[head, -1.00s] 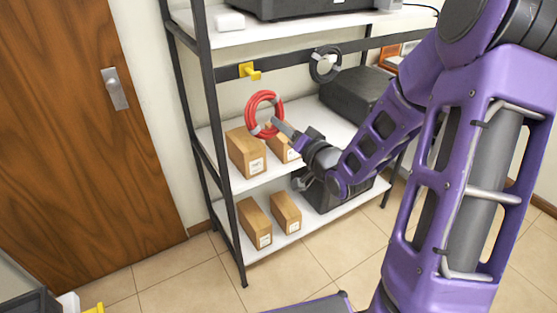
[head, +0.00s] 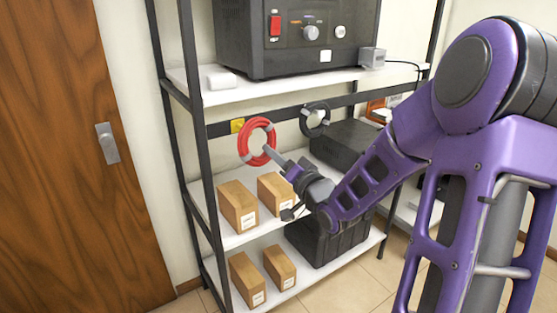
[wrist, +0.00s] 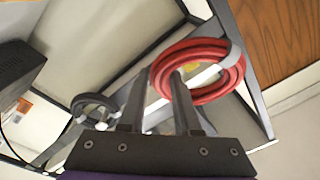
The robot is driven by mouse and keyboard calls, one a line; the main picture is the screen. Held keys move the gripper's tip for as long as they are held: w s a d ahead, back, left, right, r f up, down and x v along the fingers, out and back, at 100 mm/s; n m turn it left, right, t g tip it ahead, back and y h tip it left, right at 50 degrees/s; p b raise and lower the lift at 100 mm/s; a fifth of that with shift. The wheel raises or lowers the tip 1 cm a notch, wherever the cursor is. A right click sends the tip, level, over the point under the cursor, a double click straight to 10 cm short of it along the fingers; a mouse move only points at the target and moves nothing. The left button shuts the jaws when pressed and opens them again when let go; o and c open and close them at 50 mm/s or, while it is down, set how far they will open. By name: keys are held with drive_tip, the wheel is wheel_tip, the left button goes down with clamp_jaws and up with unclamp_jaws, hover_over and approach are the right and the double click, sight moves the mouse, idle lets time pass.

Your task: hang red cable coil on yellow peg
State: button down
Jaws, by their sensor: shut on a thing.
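The red cable coil (head: 243,145) is held up in front of the shelf, its ring facing outward. My gripper (head: 270,153) is shut on its lower right part. In the wrist view the red coil (wrist: 195,48) lies at and beyond the fingertips of my gripper (wrist: 158,80). The yellow peg (head: 237,126) is on the dark rail, just left of the coil's upper left edge, and the coil may hide part of it. The depth gap between coil and peg is hard to judge.
A black coil (head: 306,122) hangs on the same rail (head: 285,114) to the right. Cardboard boxes (head: 238,207) stand on the shelf below. A black machine (head: 258,45) sits on the shelf above. A dark shelf post (head: 194,130) stands left of the peg.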

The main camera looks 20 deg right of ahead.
drive_tip(key=w+a+f+b, duration=0.1)
drive_tip(key=w+a+b, duration=0.1)
drive_tip(key=w, duration=0.4)
drive_tip(key=shift+w+f+b, duration=0.2)
drive_tip(key=shift+w+b, duration=0.1)
idle(0.4)
drive_tip(key=shift+a, duration=0.1)
idle(0.5)
drive_tip(key=c, duration=0.5)
unclamp_jaws()
drive_tip(key=shift+c, duration=0.2)
